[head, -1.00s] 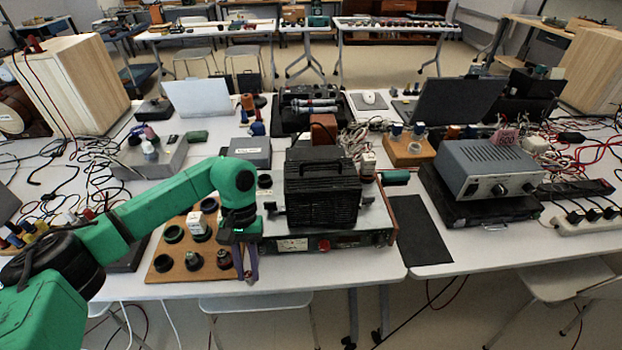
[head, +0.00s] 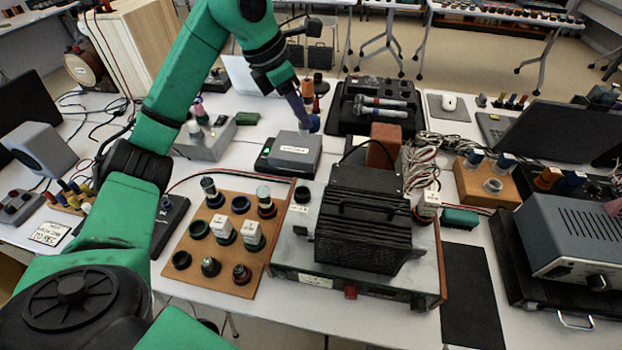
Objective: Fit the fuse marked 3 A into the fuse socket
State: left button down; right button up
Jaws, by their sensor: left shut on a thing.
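My left gripper (head: 306,117) is up at the top middle, above the table behind the instrument. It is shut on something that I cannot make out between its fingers. A brown board (head: 228,283) at front left has several round black holders. White-labelled fuses (head: 219,227) and (head: 250,233) stand upright in it, with other fuses such as one at its back right (head: 266,201). Their markings are too small to read, so I cannot tell which is 3 A. A black round socket (head: 302,194), apparently the fuse socket, is on the instrument's left part. My right gripper is out of view.
The instrument (head: 425,266) carries a tall black ribbed unit (head: 362,232). A grey box (head: 295,147) with a white label lies behind the socket, under my gripper. A black mat (head: 472,295) lies bare at right.

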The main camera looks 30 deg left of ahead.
pick_arm(q)
jog(key=f, duration=0.6)
jog(key=s+f, duration=0.1)
jog(key=f, duration=0.4)
jog(key=s+f+p, duration=0.1)
jog(key=f, duration=0.5)
jog(key=shift+s+f, duration=0.1)
jog(key=shift+f, duration=0.35)
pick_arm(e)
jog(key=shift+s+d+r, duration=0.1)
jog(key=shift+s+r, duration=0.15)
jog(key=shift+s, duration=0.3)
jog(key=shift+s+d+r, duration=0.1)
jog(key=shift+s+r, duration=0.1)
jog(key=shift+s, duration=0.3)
pick_arm(q)
jog(key=shift+f, duration=0.1)
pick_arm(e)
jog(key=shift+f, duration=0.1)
pick_arm(q)
jog(key=shift+f+b, duration=0.25)
jog(key=shift+b, duration=0.2)
jog(key=c, duration=0.7)
grip_release()
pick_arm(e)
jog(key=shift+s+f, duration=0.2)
pick_arm(q)
jog(key=shift+r, duration=0.2)
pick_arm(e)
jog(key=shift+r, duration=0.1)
